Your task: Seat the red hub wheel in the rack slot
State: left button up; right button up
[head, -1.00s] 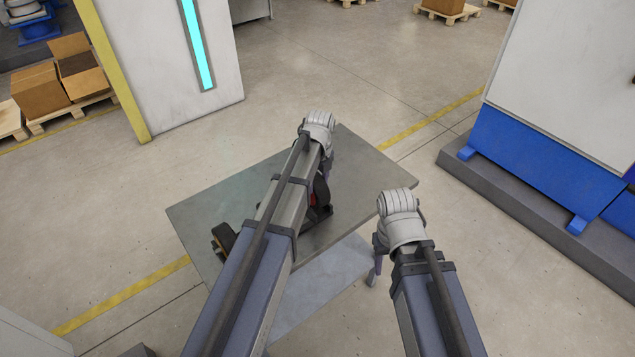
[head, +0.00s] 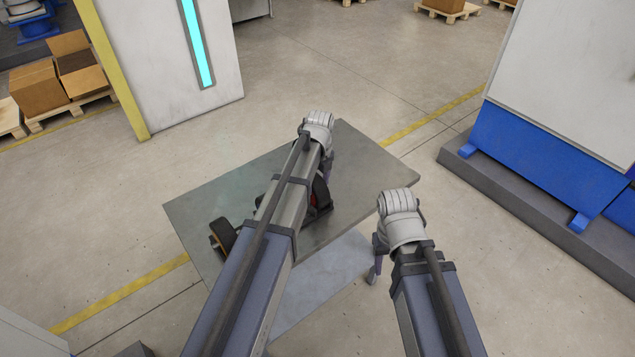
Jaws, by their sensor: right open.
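A dark wheel with a bit of red at its hub (head: 314,200) shows on the table just right of my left forearm, which covers much of it. Dark parts beside it may belong to the rack, but I cannot make out the slot or whether the wheel is in it. My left gripper (head: 328,170) points down over the table behind my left wrist. Its fingers are mostly hidden, so its opening and any hold are unclear. My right gripper (head: 376,266) is open, pointing down beside the table's front right edge, with no object visible in it.
The grey table (head: 205,205) has bare surface at its back left and right.

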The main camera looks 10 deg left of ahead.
pick_arm(q)
jog(key=o, duration=0.4)
jog(key=shift+c, duration=0.2)
notch_tip(320, 180, up, 8)
jog(key=p, duration=0.8)
jog(key=shift+s+d, duration=0.1)
jog(key=shift+d, duration=0.05)
jog(key=shift+f, duration=0.1)
jog(key=shift+s+d+f+b, duration=0.2)
jog(key=shift+s+d+b, duration=0.05)
jog(key=shift+s+b, duration=0.1)
jog(key=s+d+f+n+b, duration=0.2)
jog(key=s+d+n, duration=0.1)
jog(key=s+n, duration=0.4)
jog(key=s+d+f+n+b, duration=0.3)
jog(key=s+d+n, duration=0.1)
jog(key=s+n, duration=0.3)
jog(key=s+d+f+n+b, duration=0.2)
jog(key=s+d+n, duration=0.1)
jog(key=s+n, duration=0.4)
jog(key=shift+s+d+f+n+g+y+b, duration=0.3)
jog(key=shift+s+n+y, duration=0.05)
jog(key=shift+n+y, duration=0.05)
